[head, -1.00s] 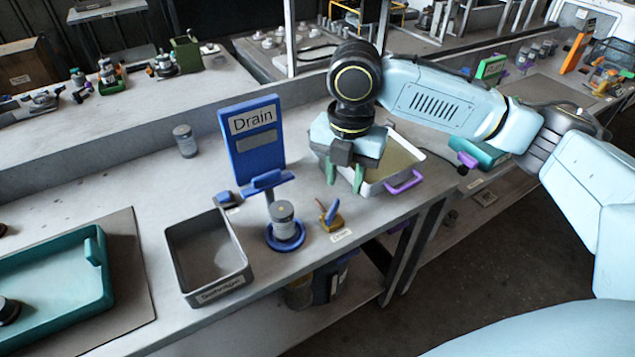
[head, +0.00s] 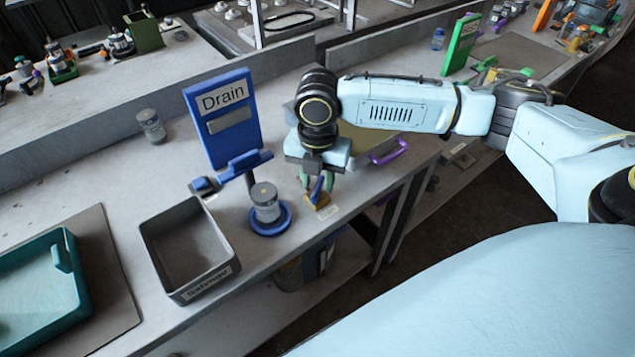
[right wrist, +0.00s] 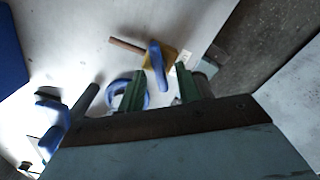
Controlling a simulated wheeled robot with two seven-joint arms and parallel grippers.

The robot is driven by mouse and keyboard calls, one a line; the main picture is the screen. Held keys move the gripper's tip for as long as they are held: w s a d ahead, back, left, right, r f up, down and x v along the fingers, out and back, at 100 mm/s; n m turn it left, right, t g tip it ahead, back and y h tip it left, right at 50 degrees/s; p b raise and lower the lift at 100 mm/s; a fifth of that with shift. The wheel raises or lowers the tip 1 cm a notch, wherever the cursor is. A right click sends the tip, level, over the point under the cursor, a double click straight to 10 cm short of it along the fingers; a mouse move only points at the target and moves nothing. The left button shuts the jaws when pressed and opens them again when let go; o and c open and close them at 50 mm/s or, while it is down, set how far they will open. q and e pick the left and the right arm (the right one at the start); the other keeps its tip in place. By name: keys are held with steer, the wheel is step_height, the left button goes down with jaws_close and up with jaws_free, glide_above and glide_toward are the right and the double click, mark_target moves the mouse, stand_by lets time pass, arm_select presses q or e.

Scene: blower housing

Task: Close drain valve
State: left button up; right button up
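The drain valve is a small brass block (head: 313,203) with a blue lever handle (head: 317,188), on the bench right of the blue Drain stand (head: 222,118). In the right wrist view, the blue handle (right wrist: 157,66) crosses the brass body (right wrist: 165,62), and a copper-coloured pipe (right wrist: 127,46) sticks out to the left. My right gripper (head: 318,184) is directly over the valve, its green fingers pointing down. In the right wrist view, the fingers (right wrist: 162,82) are apart, with the handle in line with the gap. Whether they touch it I cannot tell. My left gripper is out of view.
A grey canister (head: 265,203) stands on a blue ring base (head: 270,222) just left of the valve. An open grey bin (head: 205,280) and a teal tray (head: 80,305) lie further left. A tray with a purple handle (head: 388,152) is behind my gripper. The bench's front edge is close.

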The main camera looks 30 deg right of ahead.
steer(key=shift+f, duration=0.55)
jaws_close()
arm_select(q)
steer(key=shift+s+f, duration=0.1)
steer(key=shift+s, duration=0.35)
